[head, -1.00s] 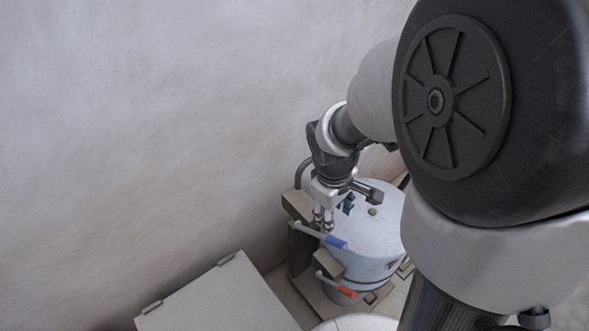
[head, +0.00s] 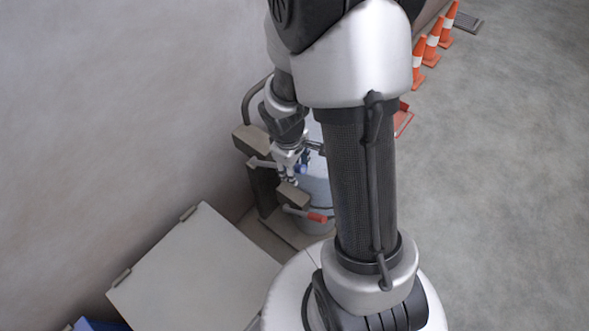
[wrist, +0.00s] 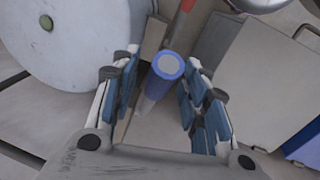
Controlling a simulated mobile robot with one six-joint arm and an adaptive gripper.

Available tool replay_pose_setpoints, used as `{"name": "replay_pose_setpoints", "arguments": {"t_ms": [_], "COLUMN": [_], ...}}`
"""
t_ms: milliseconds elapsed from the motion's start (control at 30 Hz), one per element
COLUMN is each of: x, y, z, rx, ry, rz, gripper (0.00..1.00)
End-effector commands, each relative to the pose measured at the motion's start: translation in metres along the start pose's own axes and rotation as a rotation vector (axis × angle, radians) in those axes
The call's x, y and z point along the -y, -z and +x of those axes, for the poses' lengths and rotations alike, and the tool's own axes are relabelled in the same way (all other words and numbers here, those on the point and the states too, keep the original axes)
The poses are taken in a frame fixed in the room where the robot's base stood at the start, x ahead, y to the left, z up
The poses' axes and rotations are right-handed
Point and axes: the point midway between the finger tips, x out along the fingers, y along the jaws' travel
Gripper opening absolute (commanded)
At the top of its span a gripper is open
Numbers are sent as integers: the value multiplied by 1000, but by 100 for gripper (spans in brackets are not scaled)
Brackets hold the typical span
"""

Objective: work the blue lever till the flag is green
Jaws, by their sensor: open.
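The blue lever (head: 302,166) sticks out from the machine's post above a red-tipped lever (head: 317,218). In the wrist view the blue grip (wrist: 165,68) points up at the camera, between my two open fingers. A gap shows on each side of it, so the jaws are not closed on it. My gripper (head: 289,176) is at the lever in the head view and partly covers it; it also shows in the wrist view (wrist: 161,75). I can make out no flag in either view.
A pale drum (wrist: 85,50) with a small dull green knob stands beside the lever. A grey flat-topped box (head: 195,275) and a blue item (head: 95,325) lie at lower left. The wall is close behind. Orange cones (head: 433,45) stand on open floor at far right.

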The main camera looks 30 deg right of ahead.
Motion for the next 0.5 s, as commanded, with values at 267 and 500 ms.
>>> {"name": "replay_pose_setpoints", "arguments": {"t_ms": [267,500], "x": [0,0], "y": [0,0], "z": [3,3], "rx": [0,0], "ry": [0,0], "rz": [0,1], "gripper": [41,29]}}
